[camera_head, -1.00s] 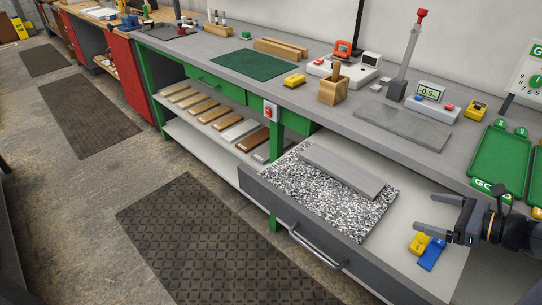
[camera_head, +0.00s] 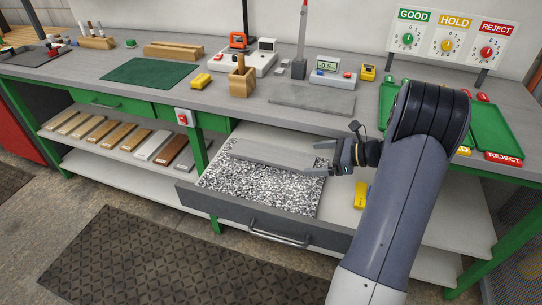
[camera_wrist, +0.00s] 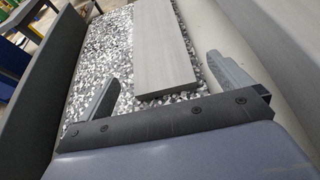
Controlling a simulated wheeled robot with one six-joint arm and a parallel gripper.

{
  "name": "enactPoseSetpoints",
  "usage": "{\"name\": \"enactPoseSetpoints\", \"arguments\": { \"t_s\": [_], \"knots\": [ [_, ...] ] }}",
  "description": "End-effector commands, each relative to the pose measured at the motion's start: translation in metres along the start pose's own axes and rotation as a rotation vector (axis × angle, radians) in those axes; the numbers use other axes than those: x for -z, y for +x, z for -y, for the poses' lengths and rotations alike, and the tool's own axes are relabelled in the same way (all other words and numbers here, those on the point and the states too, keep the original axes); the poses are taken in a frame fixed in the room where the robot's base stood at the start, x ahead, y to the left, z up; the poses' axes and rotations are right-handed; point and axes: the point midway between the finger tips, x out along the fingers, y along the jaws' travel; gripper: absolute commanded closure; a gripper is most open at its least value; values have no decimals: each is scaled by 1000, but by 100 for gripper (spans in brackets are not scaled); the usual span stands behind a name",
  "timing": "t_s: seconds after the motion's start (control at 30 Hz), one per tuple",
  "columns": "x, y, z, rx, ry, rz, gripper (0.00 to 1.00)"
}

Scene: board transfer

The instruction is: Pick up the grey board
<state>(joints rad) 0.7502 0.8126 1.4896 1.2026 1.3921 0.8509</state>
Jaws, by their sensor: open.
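The grey board (camera_head: 268,153) lies flat on a black-and-white speckled pad (camera_head: 245,190) in the open drawer. My gripper (camera_head: 312,159) is open at the board's right end, with its fingers pointing left along the board. In the wrist view the grey board (camera_wrist: 160,45) runs away from my gripper (camera_wrist: 163,68), its near end showing between the two spread fingers. The left finger is over the pad, the right one near the pad's edge. The fingers look apart from the board; I cannot tell their exact height over it.
The drawer front (camera_head: 270,222) with its handle stands before the pad. A grey slab (camera_head: 312,98), a wooden holder (camera_head: 242,80) and green trays (camera_head: 490,130) are on the bench above. Several boards lie on the left shelf.

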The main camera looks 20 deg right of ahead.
Motion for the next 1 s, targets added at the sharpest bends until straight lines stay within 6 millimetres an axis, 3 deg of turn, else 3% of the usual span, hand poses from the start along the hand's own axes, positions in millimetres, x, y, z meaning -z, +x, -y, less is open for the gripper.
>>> {"name": "enactPoseSetpoints", "arguments": {
  "t_s": [0.4,0.63,1.0],
  "knots": [
    [2,50,-2,-1,0,0,2],
    [2,52,-1,0,0,0,3],
    [2,51,-1,0,-1,0,33]
  ]
}}
